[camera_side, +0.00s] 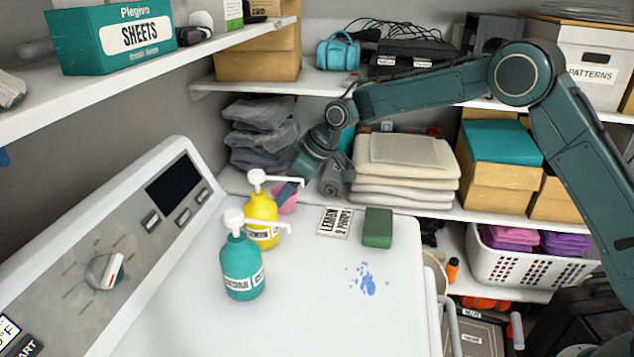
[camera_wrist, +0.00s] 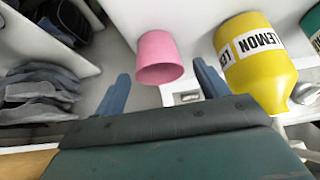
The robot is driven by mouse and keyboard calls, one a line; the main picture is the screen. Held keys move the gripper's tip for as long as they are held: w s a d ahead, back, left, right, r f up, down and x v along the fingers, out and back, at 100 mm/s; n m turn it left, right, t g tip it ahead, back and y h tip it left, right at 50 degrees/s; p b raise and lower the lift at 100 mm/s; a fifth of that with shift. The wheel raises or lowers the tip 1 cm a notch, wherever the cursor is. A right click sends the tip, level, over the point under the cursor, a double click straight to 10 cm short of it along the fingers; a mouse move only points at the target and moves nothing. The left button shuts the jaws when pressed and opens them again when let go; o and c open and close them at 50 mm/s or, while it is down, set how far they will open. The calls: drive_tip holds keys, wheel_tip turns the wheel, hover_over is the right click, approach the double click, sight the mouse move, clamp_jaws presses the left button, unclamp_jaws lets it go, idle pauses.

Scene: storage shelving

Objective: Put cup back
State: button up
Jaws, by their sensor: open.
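The pink cup (camera_wrist: 158,57) is ahead of my gripper (camera_wrist: 161,70) in the wrist view, in the gap between its two blue fingers. The fingers are open, with space on both sides of the cup. In the side view the cup (camera_side: 288,202) is partly hidden behind the yellow bottle and by my gripper (camera_side: 286,190), which reaches down to it from the back. The cup is at the back of the white machine top (camera_side: 330,290).
The yellow pump bottle (camera_side: 262,222), also close by in the wrist view (camera_wrist: 262,85), stands right beside the cup. A teal pump bottle (camera_side: 243,268), a label card (camera_side: 335,222) and a green sponge (camera_side: 378,228) are in front. Folded grey cloths (camera_side: 260,125) and beige towels (camera_side: 405,185) lie behind.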

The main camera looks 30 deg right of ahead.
drive_tip(key=v, duration=0.9)
drive_tip(key=shift+r, duration=0.4)
drive_tip(key=shift+s+d, duration=0.15)
drive_tip(key=s+d+r+m+h, duration=0.15)
drive_tip(key=s+d+r, duration=0.3)
drive_tip(key=s, duration=0.45)
drive_tip(key=s+d+r+m+h, duration=0.1)
drive_tip(key=s+d+r+m, duration=0.3)
drive_tip(key=s, duration=0.6)
drive_tip(key=s+d+f+m+h, duration=0.1)
drive_tip(key=s+d, duration=0.1)
drive_tip(key=s, duration=0.8)
drive_tip(key=s+d+f+m+h, duration=0.1)
drive_tip(key=s+d+f+m, duration=0.1)
drive_tip(key=s, duration=0.9)
drive_tip(key=shift+s+d+f+t, duration=0.25)
drive_tip(key=shift+d+t, duration=0.15)
drive_tip(key=shift+d, duration=0.05)
